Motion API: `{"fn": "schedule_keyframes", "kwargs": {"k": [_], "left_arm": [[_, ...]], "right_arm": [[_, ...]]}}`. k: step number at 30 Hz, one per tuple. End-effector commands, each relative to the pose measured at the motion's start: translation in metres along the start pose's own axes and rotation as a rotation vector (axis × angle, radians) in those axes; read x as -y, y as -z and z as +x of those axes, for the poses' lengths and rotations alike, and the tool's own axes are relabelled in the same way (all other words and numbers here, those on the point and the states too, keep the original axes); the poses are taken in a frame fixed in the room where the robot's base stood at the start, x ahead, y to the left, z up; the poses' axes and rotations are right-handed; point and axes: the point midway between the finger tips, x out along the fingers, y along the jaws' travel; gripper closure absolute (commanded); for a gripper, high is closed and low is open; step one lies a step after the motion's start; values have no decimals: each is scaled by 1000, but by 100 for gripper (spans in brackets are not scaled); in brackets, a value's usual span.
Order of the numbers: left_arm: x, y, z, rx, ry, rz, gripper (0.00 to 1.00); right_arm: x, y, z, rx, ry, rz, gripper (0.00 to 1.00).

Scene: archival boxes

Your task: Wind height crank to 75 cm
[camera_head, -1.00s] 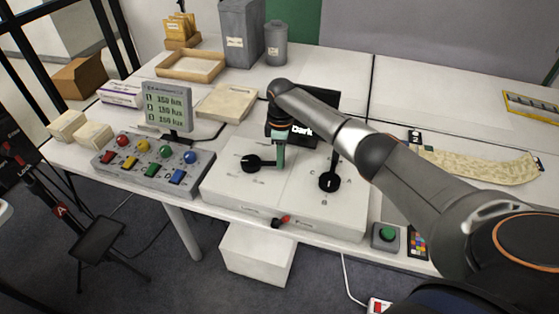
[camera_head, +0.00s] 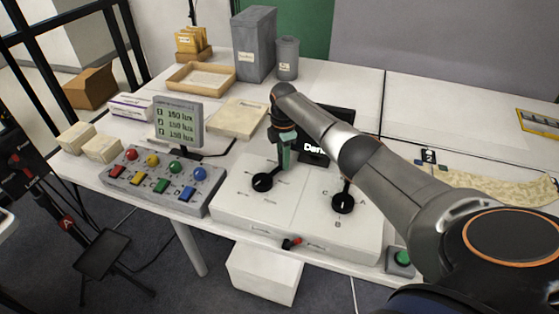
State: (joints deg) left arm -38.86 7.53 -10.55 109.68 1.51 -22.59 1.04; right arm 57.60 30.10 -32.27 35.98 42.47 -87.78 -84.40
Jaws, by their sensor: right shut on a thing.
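The left black crank-like control (camera_head: 263,182) sits on a white control box (camera_head: 235,205), with a short arm pointing up and right from its round hub. My right gripper (camera_head: 284,168) points down at the outer end of that arm, its greenish fingers shut on what seems to be the crank's handle; the fingers and my arm hide the grip itself. A second black control (camera_head: 343,204) with an upright stem stands to the right among the letters A, B and C. I see no readable height value. My left gripper is not in view.
A grey panel with coloured buttons (camera_head: 130,178) and a small lux display (camera_head: 178,124) stand left. A red-tipped switch (camera_head: 291,243) is at the box's front edge. A black screen (camera_head: 320,150) is partly behind my arm. A green button (camera_head: 401,258) is at right.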

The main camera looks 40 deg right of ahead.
Motion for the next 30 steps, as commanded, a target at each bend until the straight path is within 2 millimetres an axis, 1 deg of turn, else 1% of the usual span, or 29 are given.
{"fn": "schedule_keyframes", "kwargs": {"k": [1, 25, 26, 30], "left_arm": [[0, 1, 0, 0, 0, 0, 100], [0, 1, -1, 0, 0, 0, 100], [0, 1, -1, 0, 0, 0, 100], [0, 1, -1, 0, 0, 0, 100]], "right_arm": [[-4, 4, -4, -8, -12, -2, 100], [-5, 10, -3, -19, -14, -5, 100], [-5, 10, -3, -19, -14, -5, 70], [-4, 10, -3, -17, -13, -5, 54]]}}
